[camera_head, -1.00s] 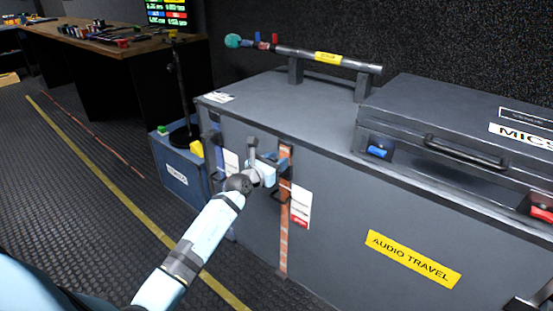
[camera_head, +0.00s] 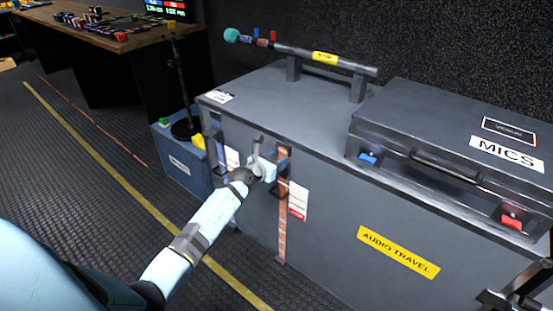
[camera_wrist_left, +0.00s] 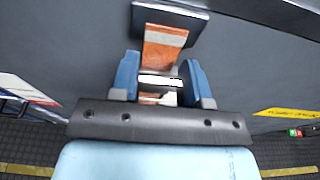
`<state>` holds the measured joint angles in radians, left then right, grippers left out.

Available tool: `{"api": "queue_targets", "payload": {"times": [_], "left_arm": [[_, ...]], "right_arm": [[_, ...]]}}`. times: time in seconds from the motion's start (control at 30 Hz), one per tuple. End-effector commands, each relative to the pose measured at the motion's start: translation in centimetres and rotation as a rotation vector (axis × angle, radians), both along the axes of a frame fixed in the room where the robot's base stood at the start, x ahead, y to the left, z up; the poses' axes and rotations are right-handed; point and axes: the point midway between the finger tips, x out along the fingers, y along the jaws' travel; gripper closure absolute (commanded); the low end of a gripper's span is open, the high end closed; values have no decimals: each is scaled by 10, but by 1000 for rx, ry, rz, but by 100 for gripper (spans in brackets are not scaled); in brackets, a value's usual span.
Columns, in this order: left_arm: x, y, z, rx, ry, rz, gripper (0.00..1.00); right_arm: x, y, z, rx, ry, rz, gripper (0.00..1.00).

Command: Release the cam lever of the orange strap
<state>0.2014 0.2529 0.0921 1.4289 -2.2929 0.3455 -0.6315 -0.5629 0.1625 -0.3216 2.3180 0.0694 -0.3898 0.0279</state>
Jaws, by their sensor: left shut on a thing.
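The orange strap (camera_head: 283,225) runs down the front of the grey case (camera_head: 330,170). It also shows in the left wrist view (camera_wrist_left: 163,45), below a dark plate (camera_wrist_left: 170,17). My left gripper (camera_head: 274,166) is at the upper part of the strap. In the left wrist view its two blue fingers (camera_wrist_left: 160,84) stand on either side of a pale metal piece, seemingly the cam lever (camera_wrist_left: 160,80), and are shut on it. The fingers and wrist hide most of the lever in the head view, so its angle is unclear. My right gripper is not clearly in view.
A MICS case (camera_head: 440,130) and a rail with a microphone (camera_head: 325,57) sit on top. A blue box (camera_head: 180,165) with a dark stand is at left. A dark metal part (camera_head: 520,290) shows at lower right. The floor at left is clear.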

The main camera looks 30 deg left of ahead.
Motion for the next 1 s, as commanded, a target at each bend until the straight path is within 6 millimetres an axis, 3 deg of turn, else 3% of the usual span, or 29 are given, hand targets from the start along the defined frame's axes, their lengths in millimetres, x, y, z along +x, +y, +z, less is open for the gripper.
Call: {"api": "queue_targets", "payload": {"times": [0.03, 0.13, 0.53, 0.63, 0.7, 0.8, 1.0], "left_arm": [[0, 1, 0, 1, 0, 1, 55], [0, 1, 0, 1, 0, 1, 32], [-8, 1, 2, 0, 1, 0, 32], [-23, 2, 6, 1, 2, 0, 32], [-37, 3, 9, 1, 3, 0, 32], [-61, 5, 15, 1, 3, 0, 32], [-104, 8, 22, 0, 2, 1, 32]], "right_arm": [[0, 0, 0, 0, -1, 0, 57], [0, 0, 0, 0, -1, 0, 57], [1, -1, 4, -5, 1, 0, 57], [0, -4, 2, -28, 31, -4, 57], [-11, -11, -23, -60, 118, -17, 57], [-17, -18, -35, -94, 180, -27, 57], [-20, -23, -39, -120, 217, -33, 57]]}}
